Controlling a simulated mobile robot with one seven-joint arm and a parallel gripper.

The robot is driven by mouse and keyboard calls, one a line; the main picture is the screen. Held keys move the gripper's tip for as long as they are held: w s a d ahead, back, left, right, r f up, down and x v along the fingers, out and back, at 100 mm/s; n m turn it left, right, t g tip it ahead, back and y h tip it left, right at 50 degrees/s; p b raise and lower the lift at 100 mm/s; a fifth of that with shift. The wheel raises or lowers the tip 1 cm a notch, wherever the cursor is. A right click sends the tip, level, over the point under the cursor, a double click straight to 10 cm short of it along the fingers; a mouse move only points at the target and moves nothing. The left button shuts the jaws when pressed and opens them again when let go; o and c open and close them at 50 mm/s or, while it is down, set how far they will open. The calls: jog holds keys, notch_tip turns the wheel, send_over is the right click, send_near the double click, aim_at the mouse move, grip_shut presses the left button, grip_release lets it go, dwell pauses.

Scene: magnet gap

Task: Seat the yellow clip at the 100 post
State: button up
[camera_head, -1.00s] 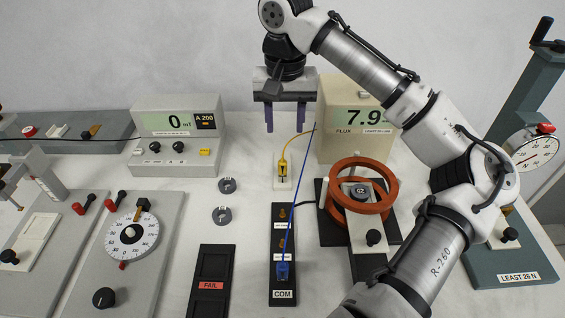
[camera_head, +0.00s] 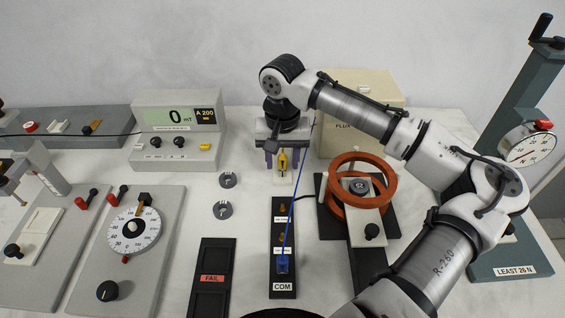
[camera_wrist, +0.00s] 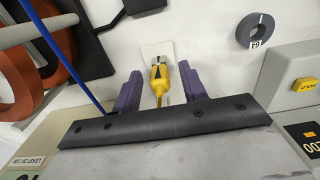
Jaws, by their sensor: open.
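The yellow clip (camera_head: 283,158) stands on a small white block (camera_head: 281,178) behind the black post strip (camera_head: 283,218). In the wrist view the yellow clip (camera_wrist: 159,84) sits between the two purple fingers of my gripper (camera_wrist: 160,78). My gripper (camera_head: 283,160) is open around the clip, with a finger on each side and visible gaps. The strip has two brass posts, a rear one (camera_head: 281,208) and a middle one (camera_head: 282,238), with labels too small to read.
The orange coil rings (camera_head: 361,186) stand right of the strip. The cream flux meter (camera_head: 360,100) is behind them, partly hidden by my arm. Two grey rings (camera_head: 228,180) (camera_head: 223,210) lie left. A black FAIL panel (camera_head: 211,280) is front left of the strip.

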grip_shut()
dwell(0.3)
